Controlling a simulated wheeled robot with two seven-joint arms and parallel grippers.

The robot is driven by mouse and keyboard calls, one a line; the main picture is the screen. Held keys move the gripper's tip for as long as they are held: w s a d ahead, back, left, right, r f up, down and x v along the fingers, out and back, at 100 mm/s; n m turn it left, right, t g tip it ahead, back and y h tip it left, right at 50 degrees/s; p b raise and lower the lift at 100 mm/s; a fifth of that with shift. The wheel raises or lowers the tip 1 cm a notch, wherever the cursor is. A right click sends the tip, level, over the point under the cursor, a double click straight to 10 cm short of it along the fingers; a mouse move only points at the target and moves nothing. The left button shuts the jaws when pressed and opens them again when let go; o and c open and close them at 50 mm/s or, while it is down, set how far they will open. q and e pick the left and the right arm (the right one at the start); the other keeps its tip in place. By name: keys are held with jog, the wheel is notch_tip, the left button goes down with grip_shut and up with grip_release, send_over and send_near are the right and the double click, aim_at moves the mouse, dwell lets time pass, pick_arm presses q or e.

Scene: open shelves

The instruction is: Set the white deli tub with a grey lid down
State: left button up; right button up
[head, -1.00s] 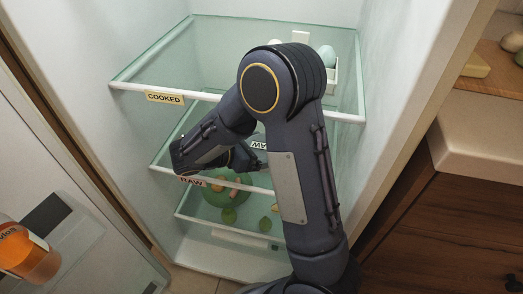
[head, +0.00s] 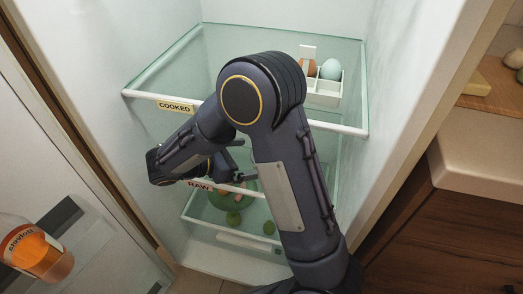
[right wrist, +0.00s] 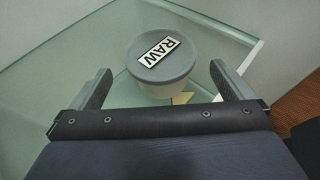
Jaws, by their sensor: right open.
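The white deli tub with a grey lid (right wrist: 162,62) stands upright on a glass fridge shelf (right wrist: 60,85) in the right wrist view. Its lid carries a label reading RAW. My right gripper (right wrist: 160,75) is open, with one finger on each side of the tub and visible gaps between. In the head view my right gripper (head: 240,161) is at the middle shelf, above the RAW shelf tag (head: 198,185), and my arm hides the tub there. My left gripper is not in view.
The upper shelf has a COOKED tag (head: 174,106) and an egg holder (head: 325,92) with eggs at right. Green produce (head: 233,218) lies in the drawer below. An orange bottle (head: 38,252) sits in the open door at left.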

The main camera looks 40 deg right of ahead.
jog(key=p+v, duration=0.1)
jog(key=v, duration=0.4)
dwell(0.4)
